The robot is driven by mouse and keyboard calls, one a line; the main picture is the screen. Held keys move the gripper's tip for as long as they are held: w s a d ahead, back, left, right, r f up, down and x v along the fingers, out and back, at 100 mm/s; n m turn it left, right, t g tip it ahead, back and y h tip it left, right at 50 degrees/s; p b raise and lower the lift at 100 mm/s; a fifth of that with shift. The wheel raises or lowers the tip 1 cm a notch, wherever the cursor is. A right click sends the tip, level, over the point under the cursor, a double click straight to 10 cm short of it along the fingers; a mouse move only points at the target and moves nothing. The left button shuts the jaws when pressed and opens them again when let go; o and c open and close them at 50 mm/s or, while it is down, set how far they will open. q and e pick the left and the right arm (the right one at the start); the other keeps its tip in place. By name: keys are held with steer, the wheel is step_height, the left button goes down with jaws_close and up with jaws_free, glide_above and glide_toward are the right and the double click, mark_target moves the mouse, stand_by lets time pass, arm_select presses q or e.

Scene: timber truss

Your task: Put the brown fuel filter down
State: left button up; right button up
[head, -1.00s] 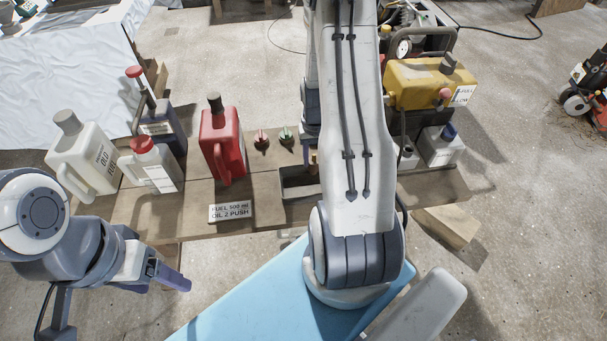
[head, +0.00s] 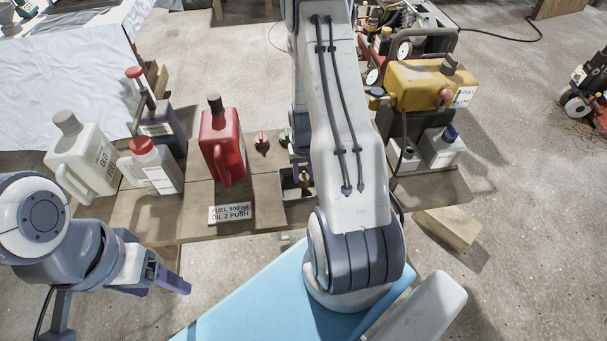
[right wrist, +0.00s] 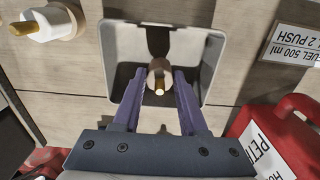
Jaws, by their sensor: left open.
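The brown fuel filter (right wrist: 158,72) stands between the purple fingertips of my right gripper (right wrist: 159,84), which appear to touch both its sides. Its brass tip points toward the wrist camera. It is over or inside a grey rectangular tray (right wrist: 116,70); whether it touches the floor of the tray is not clear. In the head view the filter (head: 305,179) shows small beside my right arm, which hides part of the tray (head: 295,193). My left gripper (head: 165,279) is open and empty, low on the left, apart from the bench.
The tray sits on a wooden bench (head: 190,213) beside a label plate (head: 230,213) and a red can (head: 222,146). White jugs (head: 85,162) stand left, a yellow can (head: 428,84) right. A pale part with a brass tip (right wrist: 48,23) lies near the tray.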

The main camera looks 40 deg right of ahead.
steer(key=o, duration=0.3)
